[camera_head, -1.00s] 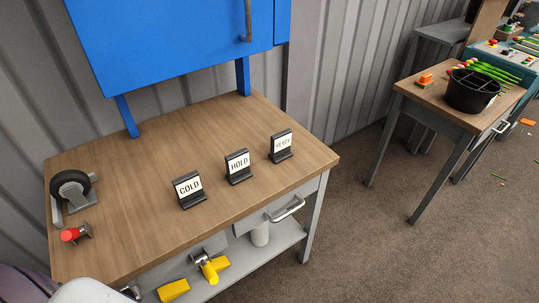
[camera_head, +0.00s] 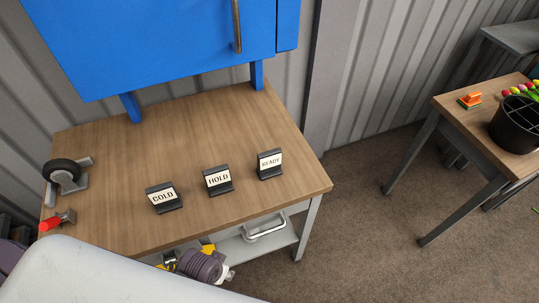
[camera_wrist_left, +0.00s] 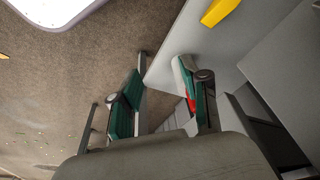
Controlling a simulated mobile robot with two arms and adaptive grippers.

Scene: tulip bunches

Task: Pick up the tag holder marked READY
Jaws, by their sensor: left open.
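The tag holder marked READY (camera_head: 270,164) stands upright on the wooden tabletop, rightmost of three dark holders with white cards. The HOLD holder (camera_head: 218,180) is in the middle and the COLD holder (camera_head: 164,197) is on the left, all apart from each other. My left gripper (camera_wrist_left: 160,98) shows in the left wrist view with its two green-sided fingers apart and nothing between them. It is low beside the bench, away from the holders, which do not show in that view. My right gripper is not in view.
The wooden workbench (camera_head: 120,228) carries a black-wheeled device (camera_head: 64,173) and a red-ended clamp (camera_head: 55,220) at left. A blue cabinet (camera_head: 150,40) hangs above its back. Wood around the holders is clear.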

